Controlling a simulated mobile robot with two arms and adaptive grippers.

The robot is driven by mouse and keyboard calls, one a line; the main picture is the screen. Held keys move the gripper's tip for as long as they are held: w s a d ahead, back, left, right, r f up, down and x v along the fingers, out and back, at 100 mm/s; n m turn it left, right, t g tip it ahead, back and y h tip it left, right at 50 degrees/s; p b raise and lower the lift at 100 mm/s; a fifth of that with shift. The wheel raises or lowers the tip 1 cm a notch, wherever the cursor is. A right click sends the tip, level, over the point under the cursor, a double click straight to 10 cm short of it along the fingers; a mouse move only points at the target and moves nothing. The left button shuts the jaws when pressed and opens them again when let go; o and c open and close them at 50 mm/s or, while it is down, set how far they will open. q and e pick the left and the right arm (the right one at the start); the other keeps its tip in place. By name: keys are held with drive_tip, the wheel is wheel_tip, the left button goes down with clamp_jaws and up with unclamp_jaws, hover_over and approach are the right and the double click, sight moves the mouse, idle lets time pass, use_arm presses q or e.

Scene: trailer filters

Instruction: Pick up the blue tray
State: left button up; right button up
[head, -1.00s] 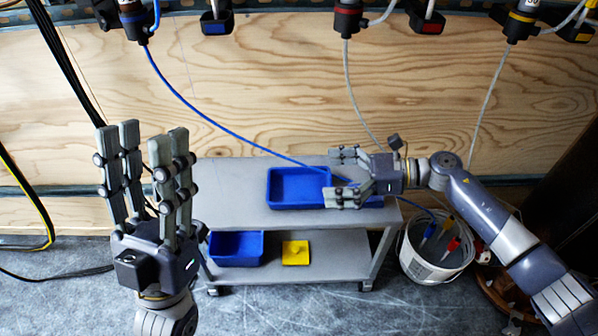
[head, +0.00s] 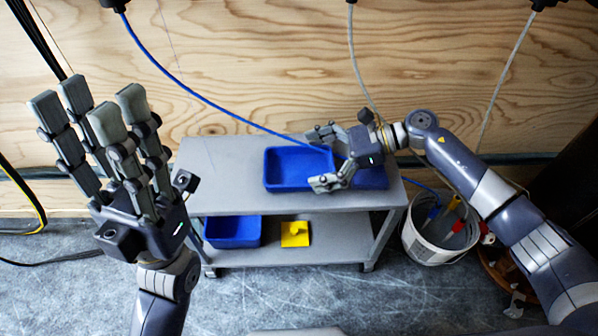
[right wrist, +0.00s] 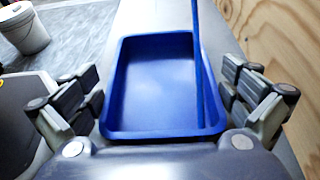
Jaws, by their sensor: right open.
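A blue tray (head: 298,187) lies on the top shelf of the grey cart. It is empty, and also shows in the right wrist view (right wrist: 155,80), straight ahead between the fingers. My right gripper (head: 322,159) is open at the tray's right end, its fingers pointing left along the tray; in the wrist view its fingers stand apart on both sides. No grip on the tray shows. My left gripper (head: 88,108) is open and empty, raised at the left, away from the cart.
A flat blue piece (head: 371,180) lies under my right gripper. A blue hose (head: 200,98) hangs across the tray's side. The cart's lower shelf (head: 340,236) holds a blue bin (head: 232,232) and a yellow block (head: 295,235). A white bucket (head: 432,245) stands right of the cart.

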drive_tip(key=x, duration=0.2)
drive_tip(key=shift+a+f, duration=0.1)
drive_tip(key=shift+a, duration=0.3)
drive_tip(key=shift+c, duration=0.6)
drive_tip(key=c, duration=0.7)
